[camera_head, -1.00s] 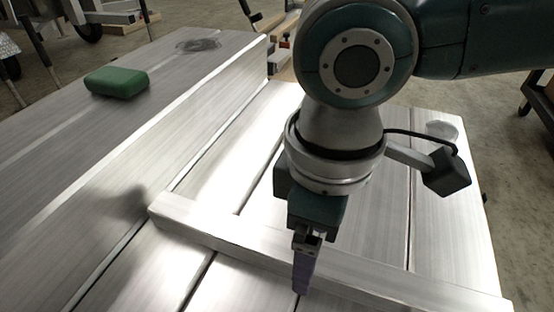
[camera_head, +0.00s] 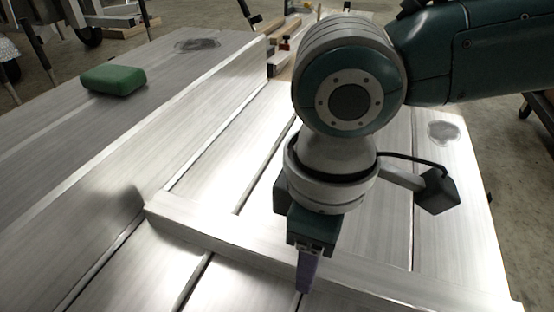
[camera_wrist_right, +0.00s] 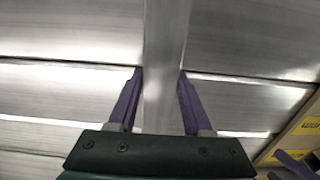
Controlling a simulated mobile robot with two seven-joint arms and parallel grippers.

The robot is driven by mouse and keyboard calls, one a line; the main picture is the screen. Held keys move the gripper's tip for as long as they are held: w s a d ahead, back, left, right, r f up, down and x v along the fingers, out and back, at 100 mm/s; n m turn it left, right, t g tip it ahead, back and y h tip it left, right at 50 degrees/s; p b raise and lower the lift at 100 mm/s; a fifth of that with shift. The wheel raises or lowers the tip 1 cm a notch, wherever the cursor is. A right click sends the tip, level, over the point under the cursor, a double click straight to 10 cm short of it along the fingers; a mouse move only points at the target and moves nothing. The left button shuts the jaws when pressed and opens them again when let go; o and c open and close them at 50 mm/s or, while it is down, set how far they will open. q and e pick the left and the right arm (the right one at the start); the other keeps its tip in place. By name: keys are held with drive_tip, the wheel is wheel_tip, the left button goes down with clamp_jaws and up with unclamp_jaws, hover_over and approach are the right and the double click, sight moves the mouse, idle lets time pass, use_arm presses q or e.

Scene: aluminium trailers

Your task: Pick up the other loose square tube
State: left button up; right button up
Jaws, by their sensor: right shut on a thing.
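The loose square tube (camera_head: 220,240) is a long silvery bar lying across the ribbed aluminium trailer bed (camera_head: 215,170). Its left end is near the upright side panel, and it runs to the lower right. My right gripper (camera_head: 307,268) points down over the middle of the tube, its purple fingers straddling it. In the right wrist view, the tube (camera_wrist_right: 165,50) passes between the two fingers (camera_wrist_right: 158,85), which are shut on it. I cannot tell whether the tube touches the bed.
A green block (camera_head: 114,80) lies on the flat metal surface at the left. A long upright metal panel (camera_head: 200,105) divides that surface from the bed. A grey smudge (camera_head: 443,131) marks the bed at the right. Yellow labels (camera_wrist_right: 308,124) show at the right wrist view's edge.

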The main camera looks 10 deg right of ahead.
clamp_jaws()
drive_tip(key=shift+r, duration=0.1)
idle(0.4)
